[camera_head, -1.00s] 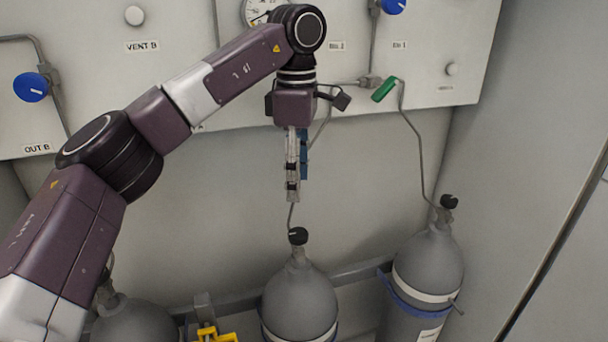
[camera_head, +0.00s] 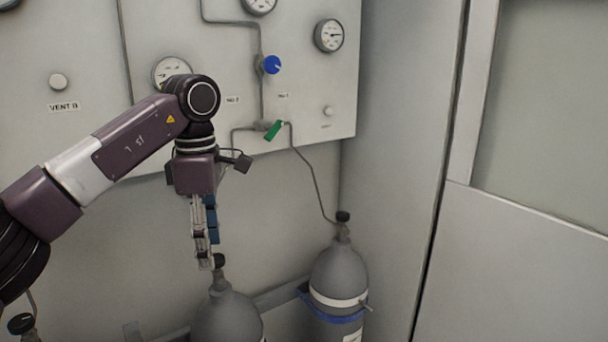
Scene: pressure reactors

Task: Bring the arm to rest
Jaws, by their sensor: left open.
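My left arm (camera_head: 132,136) comes in from the left, purple-brown with black joints. It reaches in front of the white valve panel, then bends down at the wrist. My left gripper (camera_head: 207,262) points downward below the panel's lower edge, seen nearly edge-on. It is open with nothing visible in it. In the picture its tips overlap the area beside the black valve knob of the middle gas cylinder (camera_head: 228,318); I cannot tell the gap in depth. My right gripper is not in view.
The panel (camera_head: 300,80) carries gauges (camera_head: 329,36), a blue knob (camera_head: 271,65) and a green lever handle (camera_head: 274,130). A second grey cylinder (camera_head: 338,268) stands to the right, joined by a thin pipe. A grey wall and a door-like panel (camera_head: 530,260) fill the right side.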

